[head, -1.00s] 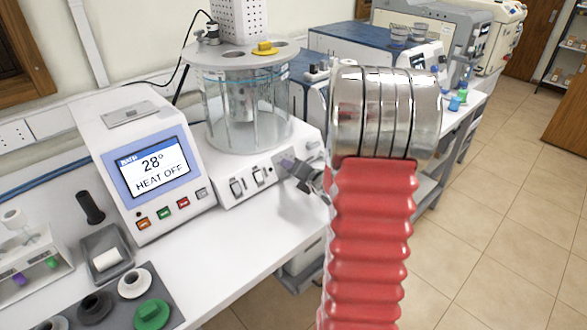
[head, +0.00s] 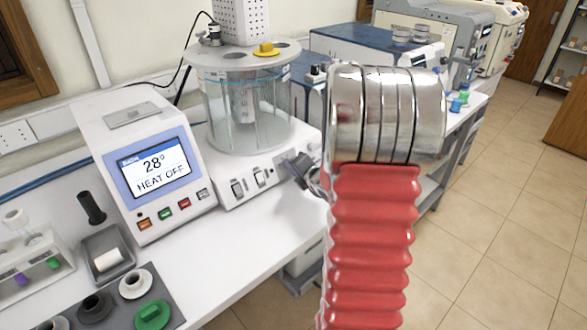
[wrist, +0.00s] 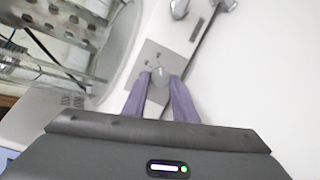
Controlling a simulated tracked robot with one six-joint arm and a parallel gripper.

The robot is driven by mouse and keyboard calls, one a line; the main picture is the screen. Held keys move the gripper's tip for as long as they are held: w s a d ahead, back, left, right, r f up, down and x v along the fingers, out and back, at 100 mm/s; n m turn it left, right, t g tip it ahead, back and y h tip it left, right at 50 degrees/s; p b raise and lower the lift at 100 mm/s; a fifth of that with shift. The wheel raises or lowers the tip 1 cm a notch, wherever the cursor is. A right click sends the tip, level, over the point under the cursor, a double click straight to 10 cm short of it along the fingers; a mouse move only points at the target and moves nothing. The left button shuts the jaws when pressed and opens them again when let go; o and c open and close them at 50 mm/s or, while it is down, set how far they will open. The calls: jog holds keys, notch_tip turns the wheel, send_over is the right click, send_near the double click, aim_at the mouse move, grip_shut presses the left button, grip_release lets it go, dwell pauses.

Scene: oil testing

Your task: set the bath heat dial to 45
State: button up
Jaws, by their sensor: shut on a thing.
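The heat dial (wrist: 159,74) is a small grey knob on a grey plate, seen in the wrist view between my two purple fingertips. My gripper (wrist: 159,80) is shut on it. The bath (head: 245,110) is a clear glass vessel on a white base. Its display (head: 153,166) reads 28° and HEAT OFF. The dial's pointer and scale are too small to read.
A tube rack (head: 30,262), a grey tray (head: 108,254) and a mat with stoppers (head: 152,315) are at the left. My arm hides part of the bench's right side. White bench surface is clear in front of the base.

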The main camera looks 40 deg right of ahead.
jog(key=o, duration=1)
jog(key=shift+o, duration=0.2)
jog(key=shift+s, duration=0.1)
jog(key=v, duration=1.3)
jog(key=shift+s, duration=0.3)
jog(key=shift+r, duration=0.1)
